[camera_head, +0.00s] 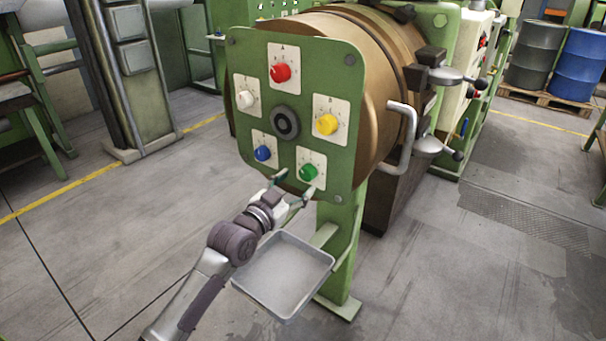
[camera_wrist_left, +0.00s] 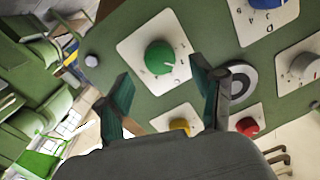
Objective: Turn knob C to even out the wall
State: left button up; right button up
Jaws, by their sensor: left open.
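The green extruder panel (camera_head: 300,110) carries several knobs on pale plates. The green knob (camera_head: 308,172) is at the lower right; in the left wrist view it (camera_wrist_left: 158,58) shows a white pointer line. Its letter is too small to read. The red knob (camera_head: 280,72) is at the top under an A, the yellow knob (camera_head: 327,124) at right, the blue knob (camera_head: 262,153) at lower left by a D, the white knob (camera_head: 245,99) at left. My left gripper (camera_head: 291,186) is open and empty, just below the green knob. The knob lies ahead of its parted fingers.
A dark round hub (camera_head: 285,123) sits at the panel's centre. A grey tray (camera_head: 284,277) is fixed below the panel, beside my left arm. A metal handle (camera_head: 403,140) sticks out at right.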

aim_at(305, 175)
pick_arm(q)
jog(key=shift+x, duration=1.9)
jog(key=c, duration=1.1)
